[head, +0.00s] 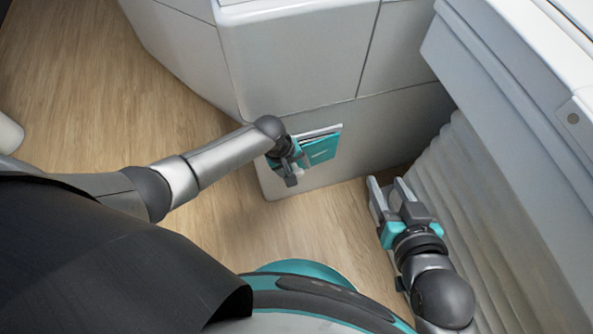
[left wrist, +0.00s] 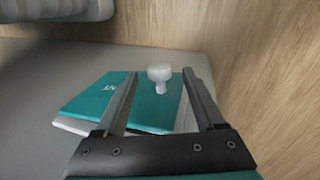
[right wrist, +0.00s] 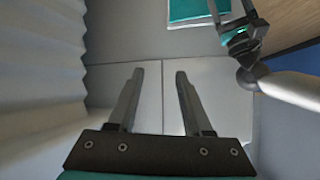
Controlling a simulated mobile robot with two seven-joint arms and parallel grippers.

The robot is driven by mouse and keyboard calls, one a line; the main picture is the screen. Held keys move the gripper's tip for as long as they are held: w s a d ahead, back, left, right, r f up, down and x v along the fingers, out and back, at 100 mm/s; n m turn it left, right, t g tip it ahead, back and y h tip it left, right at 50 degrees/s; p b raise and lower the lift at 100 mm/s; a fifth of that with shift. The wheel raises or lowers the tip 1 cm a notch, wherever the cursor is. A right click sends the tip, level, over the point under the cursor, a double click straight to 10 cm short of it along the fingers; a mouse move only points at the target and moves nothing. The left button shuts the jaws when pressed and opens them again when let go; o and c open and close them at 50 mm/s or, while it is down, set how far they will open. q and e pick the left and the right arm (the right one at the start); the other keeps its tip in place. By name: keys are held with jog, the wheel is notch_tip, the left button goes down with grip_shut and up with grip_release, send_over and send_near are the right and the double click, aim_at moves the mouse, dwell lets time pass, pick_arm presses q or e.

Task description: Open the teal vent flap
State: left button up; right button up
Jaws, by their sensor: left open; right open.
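The teal vent flap (head: 320,149) is on the lower part of the white machine housing, with a pale frame along its upper edge. In the left wrist view the flap (left wrist: 105,97) shows part of a label and a white knob (left wrist: 160,76). My left gripper (head: 292,178) is open at the flap; in its wrist view the knob appears between the fingers, and I cannot tell if they touch it. The flap also shows in the right wrist view (right wrist: 195,10). My right gripper (head: 388,188) is open and empty, apart from the flap, beside the pleated cover.
The white housing (head: 290,60) rises behind the flap. A pale pleated cover (head: 480,190) under a white table-like body (head: 510,70) stands close to my right arm. Wooden floor (head: 90,80) is clear at the left.

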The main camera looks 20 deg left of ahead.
pick_arm(q)
jog(key=shift+w+d+f+b, duration=0.1)
jog(key=shift+w+f+b, duration=0.05)
jog(key=shift+f+b, duration=0.35)
jog(key=shift+d+f, duration=0.1)
jog(key=shift+f, duration=0.3)
pick_arm(e)
jog(key=shift+a+r+t+y, duration=0.35)
jog(key=shift+a+t, duration=0.25)
jog(key=shift+t, duration=0.1)
jog(key=shift+a+r+t+y, duration=0.25)
jog(key=shift+a+r+t, duration=0.1)
jog(key=shift+a+t, duration=0.3)
pick_arm(q)
grip_shut()
